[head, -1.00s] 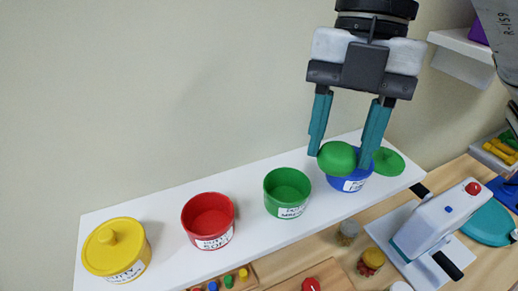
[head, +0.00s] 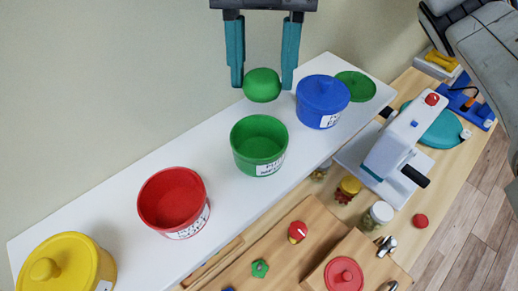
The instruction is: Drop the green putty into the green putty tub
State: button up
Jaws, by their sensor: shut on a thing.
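The green putty (head: 262,85) is a smooth rounded lump held between the teal fingers of my gripper (head: 262,84). My gripper is shut on it and holds it in the air, above and behind the green tub in the picture. The green putty tub (head: 259,144) stands open and looks empty on the white shelf, with a white label on its front. A green lid (head: 356,86) lies flat on the shelf at the right, past the blue tub.
A lidded blue tub (head: 322,101) stands right of the green tub. An open red tub (head: 173,201) and a lidded yellow tub (head: 68,266) stand to the left on the white shelf (head: 120,180). Below is a wooden bench with jars (head: 377,215) and a white press (head: 398,145).

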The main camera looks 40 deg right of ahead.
jog(key=shift+f+b, duration=0.3)
jog(key=shift+f, duration=0.4)
jog(key=o, duration=1.1)
jog(key=shift+r, duration=0.1)
jog(key=v, duration=0.7)
jog(key=shift+r, duration=0.2)
